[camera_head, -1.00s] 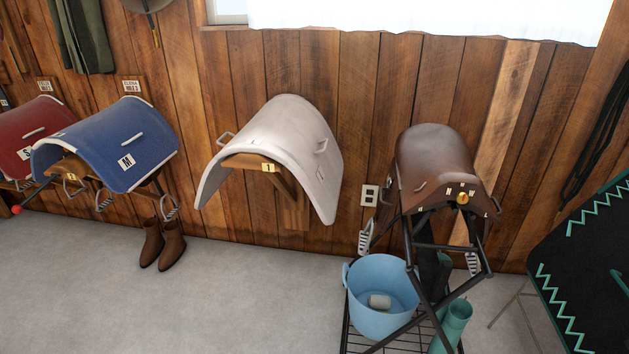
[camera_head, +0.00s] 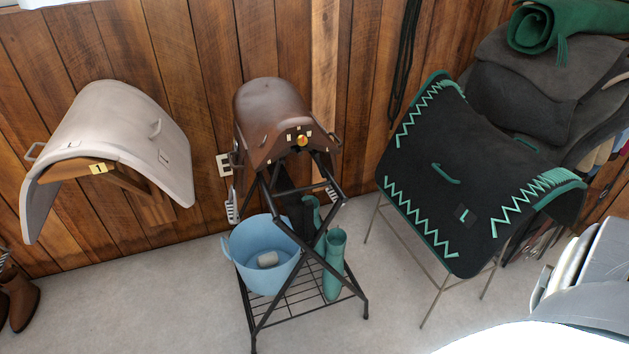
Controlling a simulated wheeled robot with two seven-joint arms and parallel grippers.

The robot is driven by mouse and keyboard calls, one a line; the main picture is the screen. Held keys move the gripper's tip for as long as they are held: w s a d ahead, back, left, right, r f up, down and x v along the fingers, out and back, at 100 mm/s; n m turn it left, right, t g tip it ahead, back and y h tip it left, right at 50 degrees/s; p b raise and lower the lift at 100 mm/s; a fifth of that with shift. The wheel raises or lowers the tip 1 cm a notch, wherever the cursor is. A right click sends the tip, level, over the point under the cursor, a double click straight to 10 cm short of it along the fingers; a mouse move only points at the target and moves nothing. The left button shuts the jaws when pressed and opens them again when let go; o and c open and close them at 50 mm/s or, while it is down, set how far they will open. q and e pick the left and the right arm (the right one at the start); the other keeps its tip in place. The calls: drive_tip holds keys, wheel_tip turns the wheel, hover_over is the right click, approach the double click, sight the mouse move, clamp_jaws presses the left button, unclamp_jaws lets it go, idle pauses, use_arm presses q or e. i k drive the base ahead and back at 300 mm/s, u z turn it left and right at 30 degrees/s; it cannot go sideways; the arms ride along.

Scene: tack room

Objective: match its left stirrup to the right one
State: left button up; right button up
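A brown saddle (camera_head: 272,108) sits on a black folding stand (camera_head: 283,255) against the wood wall, with a round orange-yellow knob (camera_head: 302,141) on its near end. Its picture-left stirrup (camera_head: 232,207) is pale and ridged and hangs beside the stand. The picture-right stirrup (camera_head: 333,195) is a small pale shape, partly hidden by the stand's frame, so I cannot compare their heights exactly. Neither of my grippers is in view.
A blue bucket (camera_head: 262,262) holding a pale roll and green boots (camera_head: 334,262) stand on the rack's lower shelf. A white pad (camera_head: 110,125) hangs left. A black-and-green blanket (camera_head: 440,150) on a thin-legged stand is at right. Floor in front is clear.

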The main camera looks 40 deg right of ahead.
sight(332, 191)
drive_tip(key=u, duration=0.95)
drive_tip(key=i, duration=0.3)
drive_tip(key=z, duration=2.5)
